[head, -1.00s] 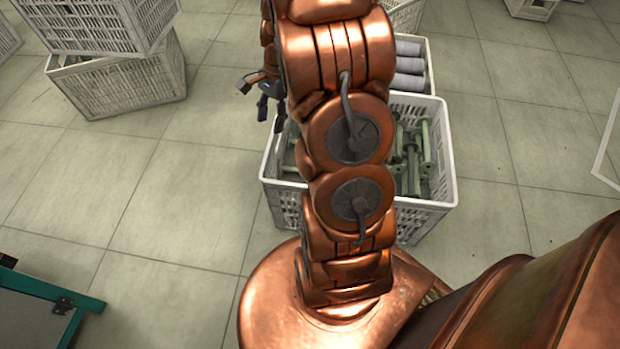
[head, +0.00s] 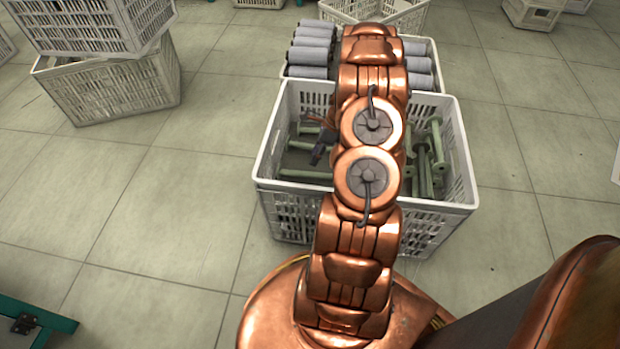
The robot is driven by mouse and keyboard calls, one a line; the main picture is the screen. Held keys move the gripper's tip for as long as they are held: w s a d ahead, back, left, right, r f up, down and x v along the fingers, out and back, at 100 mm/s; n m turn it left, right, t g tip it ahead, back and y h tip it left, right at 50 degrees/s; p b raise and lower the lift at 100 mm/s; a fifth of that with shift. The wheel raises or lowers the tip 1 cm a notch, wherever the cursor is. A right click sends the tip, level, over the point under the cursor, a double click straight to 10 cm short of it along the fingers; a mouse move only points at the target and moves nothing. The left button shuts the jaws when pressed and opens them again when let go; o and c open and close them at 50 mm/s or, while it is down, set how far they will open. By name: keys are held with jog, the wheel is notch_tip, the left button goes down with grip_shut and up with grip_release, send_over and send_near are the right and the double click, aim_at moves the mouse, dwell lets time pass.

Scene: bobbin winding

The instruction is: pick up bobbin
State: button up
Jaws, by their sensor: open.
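Several green bobbins lie in a white crate (head: 264,150) in front of me in the head view. Some bobbins (head: 437,145) show at the crate's right side. Another bobbin (head: 308,176) lies in its left part. My copper arm crosses the middle of the crate and hides what lies under it. My gripper (head: 317,158) is small and dark at the left of the arm, over the crate's left part among the bobbins. It is open with nothing seen between its fingers. I cannot tell whether it touches a bobbin.
Right behind the bobbin crate stands another white crate with grey wound bobbins (head: 312,52). Stacked white crates (head: 110,88) stand at the left. A green-edged piece (head: 40,322) is at the lower left.

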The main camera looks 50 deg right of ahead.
aim_at(310, 175)
jog(key=x, duration=0.2)
jog(key=shift+a+f+b, duration=0.1)
jog(key=shift+f+b, duration=0.25)
jog(key=shift+b, duration=0.05)
jog(key=f+b, duration=0.1)
jog(key=f, duration=0.1)
jog(key=a+f+b, duration=0.1)
jog(key=shift+s+a+f, duration=0.15)
jog(key=shift+a+f, duration=0.1)
jog(key=shift+f, duration=0.15)
jog(key=shift+a+f, duration=0.25)
jog(key=shift+f, duration=0.15)
jog(key=shift+c, duration=0.3)
grip_shut()
